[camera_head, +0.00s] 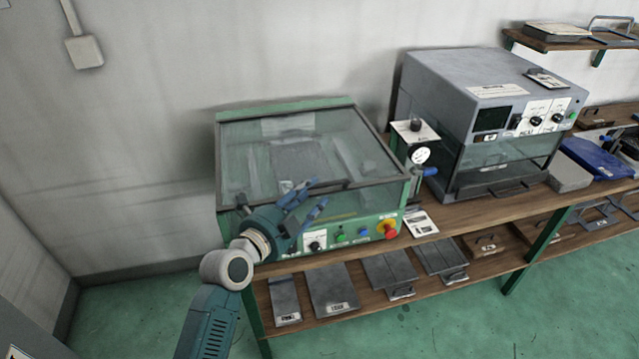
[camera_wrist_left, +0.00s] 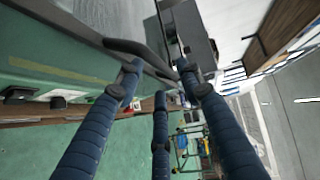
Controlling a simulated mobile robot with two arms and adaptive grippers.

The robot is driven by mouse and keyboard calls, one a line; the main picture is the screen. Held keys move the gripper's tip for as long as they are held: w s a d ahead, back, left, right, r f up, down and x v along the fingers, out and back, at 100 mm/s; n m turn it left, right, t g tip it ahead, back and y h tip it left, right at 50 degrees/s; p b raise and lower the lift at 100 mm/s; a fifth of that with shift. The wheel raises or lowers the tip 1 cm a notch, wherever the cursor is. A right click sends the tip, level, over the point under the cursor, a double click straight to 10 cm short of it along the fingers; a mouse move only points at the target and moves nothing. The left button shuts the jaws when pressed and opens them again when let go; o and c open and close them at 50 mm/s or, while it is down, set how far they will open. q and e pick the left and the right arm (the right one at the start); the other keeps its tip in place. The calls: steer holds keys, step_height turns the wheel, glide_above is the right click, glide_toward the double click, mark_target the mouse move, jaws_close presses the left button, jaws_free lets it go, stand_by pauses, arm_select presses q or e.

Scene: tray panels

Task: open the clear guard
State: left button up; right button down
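The clear guard (camera_head: 345,140) is a see-through cover in a dark frame on a green machine (camera_head: 345,222). It appears shut, with grey plates visible through it. My left gripper (camera_head: 312,200) is at the front edge of the guard, above the control panel. In the left wrist view, my left gripper (camera_wrist_left: 158,75) has its blue fingers spread, with a gap between them. A dark bar handle (camera_wrist_left: 133,48) on the frame is close to the fingertips. Whether they touch it is unclear. My right gripper is in neither view.
A red and yellow stop button (camera_head: 388,229) and small knobs sit below the guard. A gauge unit (camera_head: 419,156) and a grey machine (camera_head: 480,100) stand to the right. Flat plates (camera_head: 333,290) lie on the lower shelf. Green floor is open in front.

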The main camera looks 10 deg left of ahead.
mark_target(319, 188)
arm_select(q)
steer(key=shift+p+x, duration=0.35)
steer(key=shift+x, duration=1.95)
steer(key=shift+c, duration=0.2)
jaws_close()
